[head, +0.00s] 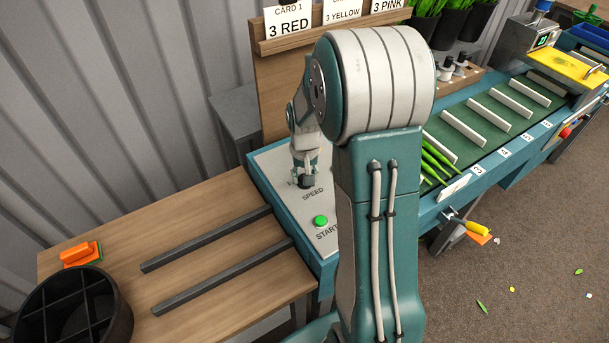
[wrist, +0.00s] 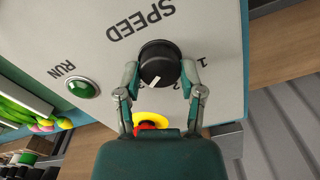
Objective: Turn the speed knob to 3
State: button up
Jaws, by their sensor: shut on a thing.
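The black speed knob (wrist: 160,55) sits on the pale control panel (wrist: 215,25), under the label SPEED. My gripper (wrist: 161,73) has one finger on each side of the knob and is shut on it. The knob's white pointer line faces toward my palm and slightly left in the wrist view. The number 1 and part of a 2 show to its right, partly behind a finger. In the head view my gripper (head: 304,180) reaches down to the panel (head: 275,165) and mostly hides the knob.
A green button (head: 320,221) marked START is on the panel. The wrist view shows a green RUN button (wrist: 82,88) and a red and yellow button (wrist: 150,120) partly behind my gripper. A green slatted conveyor (head: 480,135) with tulip stems lies right; a wooden table (head: 200,210) lies left.

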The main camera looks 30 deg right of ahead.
jog(key=shift+s+f+m, duration=0.1)
jog(key=shift+m, duration=0.3)
jog(key=o, duration=1.2)
jog(key=shift+c, duration=0.2)
notch_tip(320, 180, up, 12)
